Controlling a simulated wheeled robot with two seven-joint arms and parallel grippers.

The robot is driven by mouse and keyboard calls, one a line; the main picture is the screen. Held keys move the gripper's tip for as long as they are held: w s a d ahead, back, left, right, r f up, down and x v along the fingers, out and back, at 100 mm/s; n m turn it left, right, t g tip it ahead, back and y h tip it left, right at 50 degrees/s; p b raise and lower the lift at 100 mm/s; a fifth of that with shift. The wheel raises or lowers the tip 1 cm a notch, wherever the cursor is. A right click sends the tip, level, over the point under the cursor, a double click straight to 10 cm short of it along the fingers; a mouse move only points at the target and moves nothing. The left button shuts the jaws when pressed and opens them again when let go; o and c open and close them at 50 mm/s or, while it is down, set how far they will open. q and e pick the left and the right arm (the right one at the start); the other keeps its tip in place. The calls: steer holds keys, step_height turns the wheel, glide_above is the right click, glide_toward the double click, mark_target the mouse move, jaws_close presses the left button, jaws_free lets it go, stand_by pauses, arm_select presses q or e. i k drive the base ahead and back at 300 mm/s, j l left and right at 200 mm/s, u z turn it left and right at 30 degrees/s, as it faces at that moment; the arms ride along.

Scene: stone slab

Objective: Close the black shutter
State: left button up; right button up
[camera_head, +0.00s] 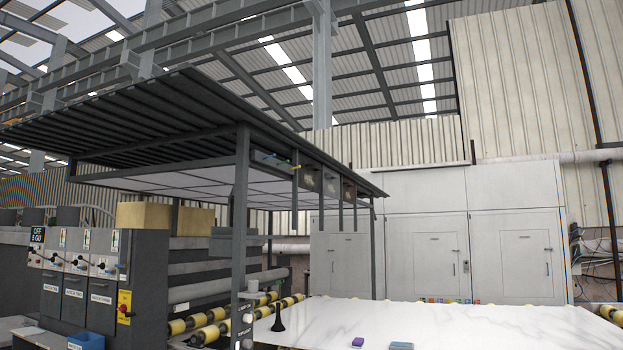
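A dark slatted panel (165,122) hangs high and roughly level at the upper left, above a dark metal frame (241,200). It is the only large black slatted thing in view, and I cannot tell for sure that it is the shutter. Several short dark bars hang down under its right edge. The space beneath it is open, with rollers and machinery visible. Neither of my grippers is in view.
A white stone slab (450,325) lies at the lower right beside yellow-ringed rollers (207,334). Control cabinets (78,285) stand left; grey cabinets (430,255) stand behind.

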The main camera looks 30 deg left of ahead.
mark_target(310, 171)
steer(key=u, duration=0.25)
steer(key=i+u, duration=0.2)
steer(key=i, duration=0.75)
steer(key=i+u, duration=0.25)
steer(key=i, duration=0.7)
steer(key=i+u, duration=0.1)
steer(key=i, duration=1.4)
steer(key=i+z, duration=0.45)
steer(key=i, duration=0.65)
